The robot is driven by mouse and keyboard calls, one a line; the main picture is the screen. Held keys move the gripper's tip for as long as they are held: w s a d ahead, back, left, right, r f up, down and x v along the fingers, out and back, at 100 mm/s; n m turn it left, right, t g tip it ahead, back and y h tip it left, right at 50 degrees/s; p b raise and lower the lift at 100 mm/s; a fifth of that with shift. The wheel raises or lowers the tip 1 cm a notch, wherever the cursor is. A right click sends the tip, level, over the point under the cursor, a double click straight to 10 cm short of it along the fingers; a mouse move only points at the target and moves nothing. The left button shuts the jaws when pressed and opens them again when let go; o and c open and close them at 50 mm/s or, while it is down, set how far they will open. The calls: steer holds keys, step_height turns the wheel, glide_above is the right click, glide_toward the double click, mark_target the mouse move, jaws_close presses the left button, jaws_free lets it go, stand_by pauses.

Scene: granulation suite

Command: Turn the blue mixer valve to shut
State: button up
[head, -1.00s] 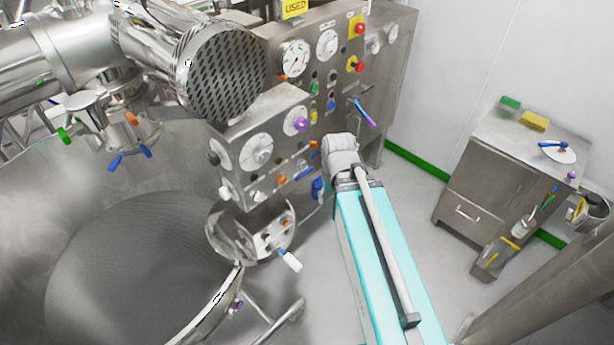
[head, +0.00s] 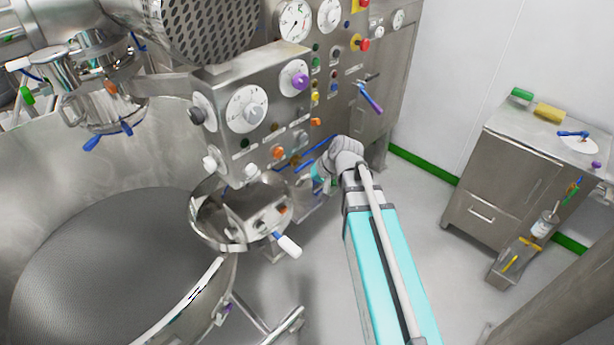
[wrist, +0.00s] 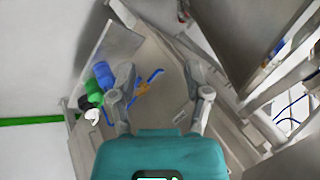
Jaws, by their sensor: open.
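A blue lever handle (head: 314,151) shows low on the steel mixer's panel in the head view, just beside my arm's end. In the wrist view a blue handle with an orange part (wrist: 151,78) appears beyond and between my fingers, nearer the left one. I cannot tell whether it is the same handle. My gripper (wrist: 162,78) is open and empty, its fingers spread apart. In the head view its teal body (head: 318,173) is partly visible, but its fingertips are hidden.
A blue-purple lever (head: 370,98) sits higher on the panel. More blue handles (head: 94,142) hang under the mixer head. The large bowl (head: 190,296) is at left. A steel cabinet (head: 474,180) stands at right. Blue and green cylinders (wrist: 103,75) sit beside my left finger.

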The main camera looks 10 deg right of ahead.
steer(key=w+f+m+t+y+b, duration=0.1)
steer(key=w+f+t+y+b, duration=0.15)
steer(key=w+f+b, duration=0.65)
steer(key=m+t+y+b, duration=0.3)
steer(key=m+t+b, duration=0.55)
steer(key=b, duration=1.95)
glide_toward(305, 167)
steer(key=shift+n+h+v, duration=0.25)
steer(key=shift+v, duration=1.25)
steer(key=shift+a, duration=0.15)
steer(key=x, duration=1.3)
steer(key=shift+w+a+r, duration=0.1)
steer(key=shift+w+r, duration=0.05)
steer(key=shift+w, duration=0.15)
